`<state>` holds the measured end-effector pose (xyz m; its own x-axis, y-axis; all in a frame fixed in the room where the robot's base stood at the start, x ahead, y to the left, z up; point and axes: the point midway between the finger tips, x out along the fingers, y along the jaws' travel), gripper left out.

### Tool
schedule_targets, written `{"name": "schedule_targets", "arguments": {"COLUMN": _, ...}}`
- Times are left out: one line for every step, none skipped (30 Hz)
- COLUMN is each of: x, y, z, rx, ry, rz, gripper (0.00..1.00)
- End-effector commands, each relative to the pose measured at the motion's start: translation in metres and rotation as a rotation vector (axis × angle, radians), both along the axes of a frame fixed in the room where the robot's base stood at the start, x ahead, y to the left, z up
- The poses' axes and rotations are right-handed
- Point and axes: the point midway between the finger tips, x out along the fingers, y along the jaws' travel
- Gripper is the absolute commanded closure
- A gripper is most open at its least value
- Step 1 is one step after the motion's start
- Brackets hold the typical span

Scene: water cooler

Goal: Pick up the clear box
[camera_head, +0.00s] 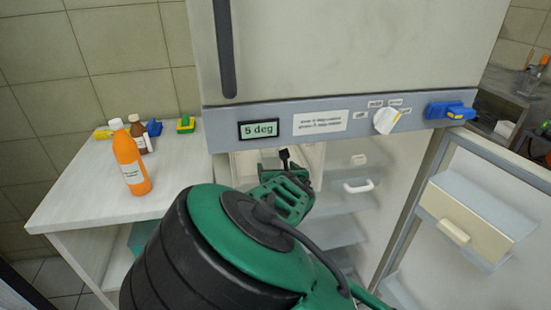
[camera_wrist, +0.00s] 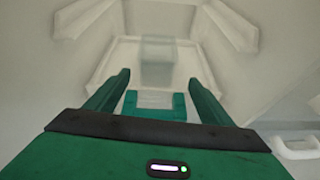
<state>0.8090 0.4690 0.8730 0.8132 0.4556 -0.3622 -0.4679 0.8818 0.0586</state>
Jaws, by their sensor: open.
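A see-through box-like shape (camera_wrist: 157,62), which looks like the clear box, stands upright toward the back of the pale compartment in the wrist view. It is faint against the white walls. My gripper (camera_wrist: 155,82) is open, its two green fingers spread to the left and right of the view's middle. The box shows ahead of the fingertips, between them in the picture, and nothing is visibly held. In the head view my gripper (camera_head: 287,160) reaches into the open fridge below the display panel. I cannot make out the box there.
The fridge door (camera_head: 470,215) stands open at the right. A drawer with a white handle (camera_head: 358,187) is right of my gripper. The panel (camera_head: 330,124) runs just above my arm. An orange bottle (camera_head: 130,160) stands on the white counter (camera_head: 85,195) at left.

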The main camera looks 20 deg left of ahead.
Motion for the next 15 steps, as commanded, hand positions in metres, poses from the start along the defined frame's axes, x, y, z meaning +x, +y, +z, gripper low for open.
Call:
{"name": "schedule_targets", "arguments": {"x": -0.002, "y": 0.004, "z": -0.002, "rx": -0.020, "ry": -0.021, "rz": 0.025, "gripper": 0.25}}
{"name": "schedule_targets", "arguments": {"x": -0.003, "y": 0.007, "z": -0.002, "rx": -0.027, "ry": -0.029, "rz": 0.035, "gripper": 0.25}}
{"name": "schedule_targets", "arguments": {"x": -0.003, "y": 0.010, "z": -0.003, "rx": -0.035, "ry": -0.039, "rz": 0.048, "gripper": 0.25}}
{"name": "schedule_targets", "arguments": {"x": -0.002, "y": 0.011, "z": -0.004, "rx": -0.039, "ry": -0.044, "rz": 0.053, "gripper": 0.25}}
{"name": "schedule_targets", "arguments": {"x": 0.000, "y": 0.013, "z": -0.005, "rx": -0.041, "ry": -0.047, "rz": 0.057, "gripper": 0.25}}
{"name": "schedule_targets", "arguments": {"x": 0.004, "y": 0.015, "z": -0.007, "rx": -0.044, "ry": -0.050, "rz": 0.059, "gripper": 0.25}}
{"name": "schedule_targets", "arguments": {"x": 0.007, "y": 0.018, "z": -0.008, "rx": -0.044, "ry": -0.051, "rz": 0.060, "gripper": 0.25}}
{"name": "schedule_targets", "arguments": {"x": 0.011, "y": 0.020, "z": -0.009, "rx": -0.044, "ry": -0.051, "rz": 0.060, "gripper": 0.25}}
{"name": "schedule_targets", "arguments": {"x": 0.016, "y": 0.023, "z": -0.012, "rx": -0.045, "ry": -0.050, "rz": 0.060, "gripper": 0.25}}
{"name": "schedule_targets", "arguments": {"x": 0.019, "y": 0.026, "z": -0.014, "rx": -0.044, "ry": -0.049, "rz": 0.059, "gripper": 0.25}}
{"name": "schedule_targets", "arguments": {"x": 0.023, "y": 0.028, "z": -0.015, "rx": -0.043, "ry": -0.049, "rz": 0.059, "gripper": 0.25}}
{"name": "schedule_targets", "arguments": {"x": 0.027, "y": 0.031, "z": -0.016, "rx": -0.043, "ry": -0.049, "rz": 0.060, "gripper": 0.25}}
{"name": "schedule_targets", "arguments": {"x": 0.029, "y": 0.033, "z": -0.018, "rx": -0.043, "ry": -0.049, "rz": 0.060, "gripper": 0.25}}
{"name": "schedule_targets", "arguments": {"x": 0.032, "y": 0.036, "z": -0.019, "rx": -0.042, "ry": -0.049, "rz": 0.061, "gripper": 0.25}}
{"name": "schedule_targets", "arguments": {"x": 0.034, "y": 0.037, "z": -0.020, "rx": -0.042, "ry": -0.049, "rz": 0.061, "gripper": 0.25}}
